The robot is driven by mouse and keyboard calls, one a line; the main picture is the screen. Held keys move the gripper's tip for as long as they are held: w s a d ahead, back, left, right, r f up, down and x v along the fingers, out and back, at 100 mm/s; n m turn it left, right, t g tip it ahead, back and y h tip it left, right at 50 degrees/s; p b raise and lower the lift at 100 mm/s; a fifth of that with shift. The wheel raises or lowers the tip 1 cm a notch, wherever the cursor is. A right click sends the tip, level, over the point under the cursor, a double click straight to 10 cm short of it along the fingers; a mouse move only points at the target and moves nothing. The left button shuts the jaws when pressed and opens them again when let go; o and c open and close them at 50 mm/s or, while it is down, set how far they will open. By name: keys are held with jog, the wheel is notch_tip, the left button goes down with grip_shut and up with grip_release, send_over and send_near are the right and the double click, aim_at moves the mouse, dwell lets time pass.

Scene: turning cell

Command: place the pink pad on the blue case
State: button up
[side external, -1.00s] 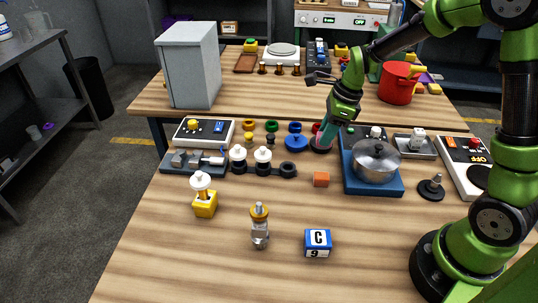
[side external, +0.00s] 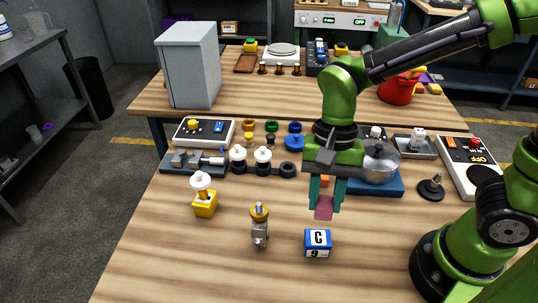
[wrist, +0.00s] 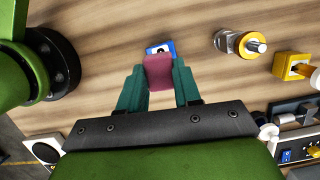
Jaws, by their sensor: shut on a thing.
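My gripper (side external: 324,205) is shut on the pink pad (side external: 323,212) and holds it in the air above the wooden table. The pad also shows between the teal fingers in the wrist view (wrist: 159,72). The blue case (side external: 317,243) is a small block with a white top marked C and a 9 on its front. It rests on the table just below and in front of the held pad in the side view. In the wrist view the blue case (wrist: 153,48) is partly hidden behind the pad.
A metal fitting with a yellow ring (side external: 260,225) stands left of the blue case. A yellow block with a white knob (side external: 204,203) is farther left.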

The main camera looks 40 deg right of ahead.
jog(key=shift+s+f+n, duration=0.1)
jog(key=shift+n, duration=0.2)
jog(key=shift+f, duration=3.9)
jog(key=shift+f, duration=0.15)
jog(key=o, duration=1)
jog(key=v, duration=1.2)
jog(key=shift+s+d+r+n+t, duration=0.3)
jog(key=shift+d+r+n+t, duration=0.75)
jog(key=shift+d+t, duration=0.65)
jog(key=shift+s+d+r+n+t, duration=0.25)
jog(key=shift+d+r+n+t, duration=0.45)
jog(key=shift+d+r+t, duration=0.95)
jog(key=shift+s+d+r+n+t, duration=0.3)
jog(key=shift+d+r+n+t, duration=0.8)
jog(key=shift+d, duration=1)
